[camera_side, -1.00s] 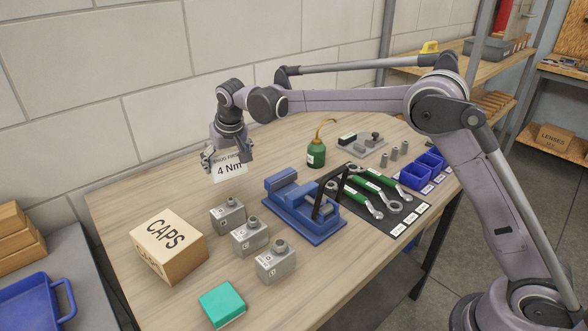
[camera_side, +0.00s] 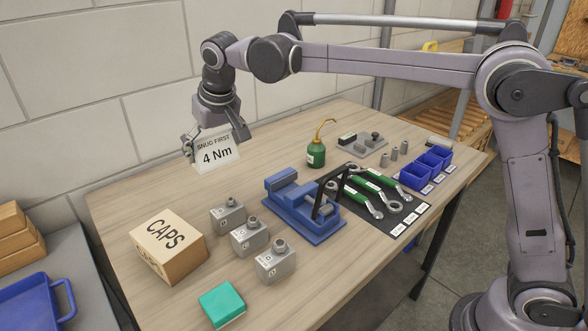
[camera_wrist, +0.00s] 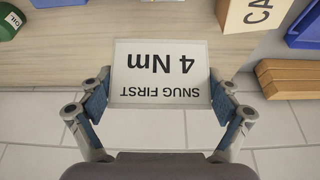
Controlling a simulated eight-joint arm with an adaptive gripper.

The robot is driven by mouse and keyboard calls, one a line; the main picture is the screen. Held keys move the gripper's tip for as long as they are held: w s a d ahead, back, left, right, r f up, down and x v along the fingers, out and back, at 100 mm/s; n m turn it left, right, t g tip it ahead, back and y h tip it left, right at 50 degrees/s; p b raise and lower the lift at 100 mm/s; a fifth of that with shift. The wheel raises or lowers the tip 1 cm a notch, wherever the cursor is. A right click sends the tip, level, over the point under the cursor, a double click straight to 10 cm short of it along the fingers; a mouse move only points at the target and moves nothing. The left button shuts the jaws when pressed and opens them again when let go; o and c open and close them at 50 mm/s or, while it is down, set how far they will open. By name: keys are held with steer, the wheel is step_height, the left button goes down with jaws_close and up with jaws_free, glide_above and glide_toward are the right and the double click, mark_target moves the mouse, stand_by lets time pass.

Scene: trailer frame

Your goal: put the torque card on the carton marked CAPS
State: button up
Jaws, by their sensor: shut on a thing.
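The torque card (camera_side: 216,153) is a white card reading "SNUG FIRST 4 Nm". My gripper (camera_side: 212,148) is shut on it and holds it upright above the table's back edge. In the wrist view the card (camera_wrist: 160,75) shows upside down between the two fingers of my gripper (camera_wrist: 160,95). The carton marked CAPS (camera_side: 169,247) is a tan box at the table's left front, below and to the left of the card. A corner of the carton (camera_wrist: 250,14) shows at the top right of the wrist view. Its top is bare.
Several grey metal blocks (camera_side: 250,237) stand right of the carton, with a teal box (camera_side: 222,304) in front. A blue vise (camera_side: 304,205) and a green oil can (camera_side: 316,154) are further right.

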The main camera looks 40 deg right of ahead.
steer(key=a, duration=0.1)
steer(key=s+a+r, duration=0.1)
steer(key=s+a, duration=0.1)
steer(key=a, duration=0.1)
steer(key=shift+s+r, duration=0.2)
steer(key=shift+r, duration=0.05)
glide_above(162, 229)
steer(key=s, duration=0.2)
steer(key=f, duration=0.6)
steer(key=shift+w+d+f, duration=0.2)
steer(key=shift+w, duration=0.05)
steer(key=shift+a+f, duration=0.25)
steer(key=shift+f, duration=1.95)
steer(key=shift+f, duration=0.1)
steer(key=o, duration=0.8)
steer(key=v, duration=1.2)
steer(key=shift+s+d, duration=0.1)
steer(key=shift+d, duration=0.05)
